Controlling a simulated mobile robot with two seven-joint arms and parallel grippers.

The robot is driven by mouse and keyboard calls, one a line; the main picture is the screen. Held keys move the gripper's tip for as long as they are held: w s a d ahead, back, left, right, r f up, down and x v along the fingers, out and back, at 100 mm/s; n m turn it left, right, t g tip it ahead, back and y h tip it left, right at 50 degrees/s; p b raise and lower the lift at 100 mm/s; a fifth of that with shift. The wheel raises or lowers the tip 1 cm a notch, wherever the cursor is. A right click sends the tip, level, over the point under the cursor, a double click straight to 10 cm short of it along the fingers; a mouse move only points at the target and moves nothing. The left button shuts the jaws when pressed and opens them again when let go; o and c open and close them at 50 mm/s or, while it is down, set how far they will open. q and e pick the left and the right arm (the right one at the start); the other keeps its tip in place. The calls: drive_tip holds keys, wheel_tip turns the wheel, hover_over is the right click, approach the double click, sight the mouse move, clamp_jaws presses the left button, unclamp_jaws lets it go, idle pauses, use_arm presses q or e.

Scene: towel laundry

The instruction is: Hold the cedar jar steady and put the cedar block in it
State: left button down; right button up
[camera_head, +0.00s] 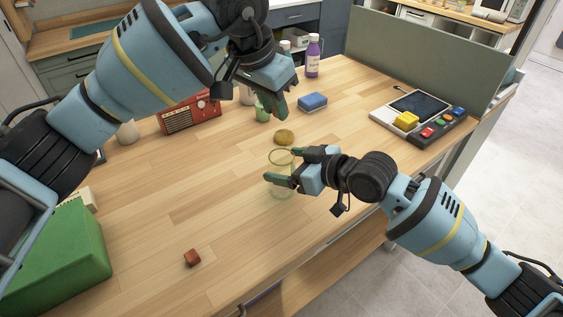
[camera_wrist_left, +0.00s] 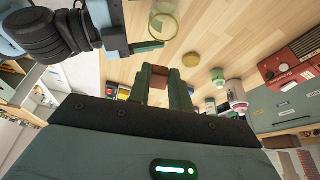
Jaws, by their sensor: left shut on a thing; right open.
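The cedar jar (camera_head: 281,187), a clear glass cylinder, stands upright on the wooden table; it also shows at the top of the left wrist view (camera_wrist_left: 164,22). My right gripper (camera_head: 284,166) is open, its fingers at the jar's sides; I cannot tell whether they touch it. My left gripper (camera_head: 276,108) is up above the table, behind the jar. In the left wrist view it is shut on a reddish-brown cedar block (camera_wrist_left: 160,70); the head view hides this block. Another reddish-brown block (camera_head: 192,258) lies on the table at the front left.
A round tan lid (camera_head: 284,136) lies just behind the jar. A blue sponge (camera_head: 312,102), purple bottle (camera_head: 313,58) and red radio (camera_head: 186,115) stand farther back. A green box (camera_head: 62,262) is at left, a device with coloured buttons (camera_head: 440,128) at right. The table's middle-left is clear.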

drive_tip(key=shift+x, duration=1.2)
drive_tip(key=c, duration=1.2)
